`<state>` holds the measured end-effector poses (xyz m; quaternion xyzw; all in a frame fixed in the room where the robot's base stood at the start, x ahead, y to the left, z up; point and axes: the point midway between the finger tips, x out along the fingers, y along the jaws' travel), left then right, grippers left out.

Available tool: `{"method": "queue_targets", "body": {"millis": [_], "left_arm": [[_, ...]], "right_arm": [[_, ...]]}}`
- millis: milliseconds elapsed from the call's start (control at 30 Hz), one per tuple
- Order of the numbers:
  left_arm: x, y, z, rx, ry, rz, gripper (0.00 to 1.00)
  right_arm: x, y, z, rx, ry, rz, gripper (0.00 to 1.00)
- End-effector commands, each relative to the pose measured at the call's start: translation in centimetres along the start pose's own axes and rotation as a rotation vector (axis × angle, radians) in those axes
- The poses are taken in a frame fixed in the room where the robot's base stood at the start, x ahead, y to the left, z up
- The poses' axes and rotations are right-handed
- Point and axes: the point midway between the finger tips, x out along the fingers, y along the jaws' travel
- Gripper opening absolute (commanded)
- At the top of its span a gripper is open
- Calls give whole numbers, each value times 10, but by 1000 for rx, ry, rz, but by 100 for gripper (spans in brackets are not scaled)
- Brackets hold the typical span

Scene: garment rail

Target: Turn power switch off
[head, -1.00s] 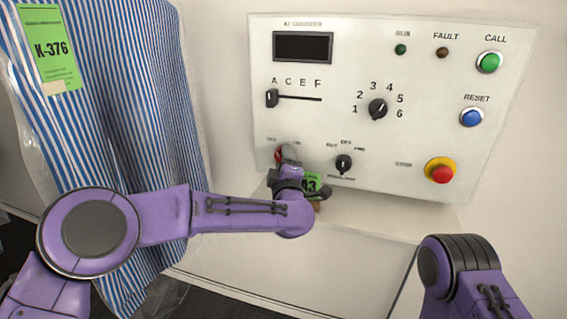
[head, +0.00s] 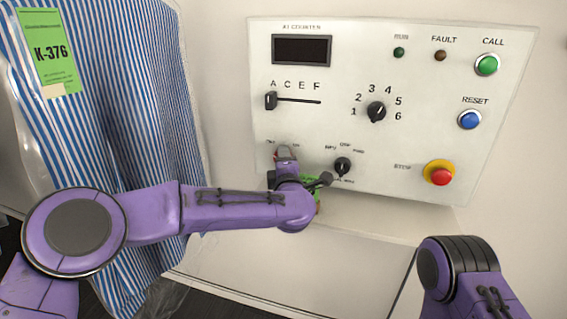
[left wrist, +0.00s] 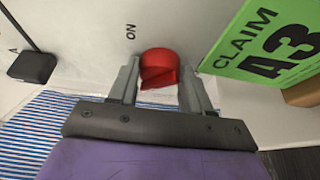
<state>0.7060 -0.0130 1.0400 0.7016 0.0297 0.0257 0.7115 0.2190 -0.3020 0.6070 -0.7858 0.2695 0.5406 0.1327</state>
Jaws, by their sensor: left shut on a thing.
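The power switch is a red rotary knob (left wrist: 160,62) at the lower left of the white control panel (head: 440,110). In the wrist view it sits between the two grey fingers of my left gripper (left wrist: 160,84), which is shut on it. An ON label (left wrist: 130,31) shows beside the knob. In the head view my left gripper (head: 285,157) covers most of the knob, and I cannot tell which way it points. My right arm shows at the lower right, but its gripper is out of view.
A green claim tag (left wrist: 270,45) hangs close beside my left gripper. A selector knob (head: 342,166) is just right of the switch, with a slider (head: 271,101) above. The red stop button (head: 440,175) is farther right. A striped garment (head: 120,120) hangs at left.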

Motion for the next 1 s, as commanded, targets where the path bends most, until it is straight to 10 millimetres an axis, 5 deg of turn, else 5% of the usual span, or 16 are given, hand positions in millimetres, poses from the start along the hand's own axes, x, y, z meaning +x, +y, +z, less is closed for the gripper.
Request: {"method": "queue_targets", "body": {"millis": [133, 167, 533, 1000], "left_arm": [[0, 0, 0, -2, 1, -1, 18], [0, 0, 0, -2, 1, -1, 58], [-6, 0, 1, 0, -1, 1, 59], [-99, -1, 0, -1, 0, 1, 59]], "right_arm": [[0, 0, 0, 0, 0, 0, 43], [0, 0, 0, 0, 0, 0, 43], [2, 0, 1, 0, 0, 0, 43], [22, -2, 9, 0, 0, 0, 43]]}}
